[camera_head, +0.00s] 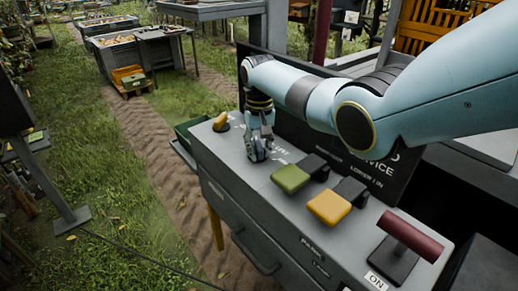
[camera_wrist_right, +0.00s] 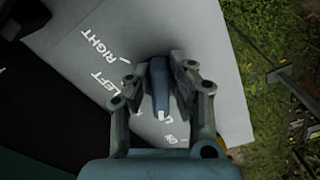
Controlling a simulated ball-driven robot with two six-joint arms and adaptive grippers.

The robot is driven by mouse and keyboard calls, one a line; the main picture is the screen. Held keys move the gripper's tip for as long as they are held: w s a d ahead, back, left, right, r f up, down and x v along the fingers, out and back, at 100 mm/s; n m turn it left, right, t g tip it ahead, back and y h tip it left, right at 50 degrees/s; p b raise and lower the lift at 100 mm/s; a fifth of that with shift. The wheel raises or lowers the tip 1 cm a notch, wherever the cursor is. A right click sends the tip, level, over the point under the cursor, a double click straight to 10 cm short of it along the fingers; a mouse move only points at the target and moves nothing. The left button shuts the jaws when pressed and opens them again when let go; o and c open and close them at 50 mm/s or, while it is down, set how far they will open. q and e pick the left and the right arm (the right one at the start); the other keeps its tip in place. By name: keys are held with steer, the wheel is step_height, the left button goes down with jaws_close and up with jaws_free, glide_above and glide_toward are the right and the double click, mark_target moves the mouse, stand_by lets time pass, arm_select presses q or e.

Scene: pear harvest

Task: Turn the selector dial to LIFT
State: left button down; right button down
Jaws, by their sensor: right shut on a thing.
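The selector dial (camera_wrist_right: 159,78) is a blue knob with a white pointer mark, seen between the fingers in the right wrist view. Its pointer faces down in that view, toward a partly hidden label that starts with L. The labels LEFT (camera_wrist_right: 107,85) and RIGHT (camera_wrist_right: 98,43) are printed on the panel to the left of the dial. My right gripper (camera_wrist_right: 161,88) is shut on the dial, a finger on each side. In the head view my right gripper (camera_head: 258,150) reaches down to the console top and mostly hides the dial. My left gripper is not in view.
The grey console (camera_head: 235,160) also carries a yellow knob (camera_head: 220,122), a green lever (camera_head: 291,178), a yellow lever (camera_head: 329,207) and a red handle (camera_head: 410,237). A dark sign panel (camera_head: 375,190) stands behind. Grass and a dirt track lie to the left.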

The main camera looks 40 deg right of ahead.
mark_target(259, 148)
steer(key=c, duration=1.2)
jaws_free()
step_height(259, 148, up, 12)
steer(key=shift+f, duration=0.1)
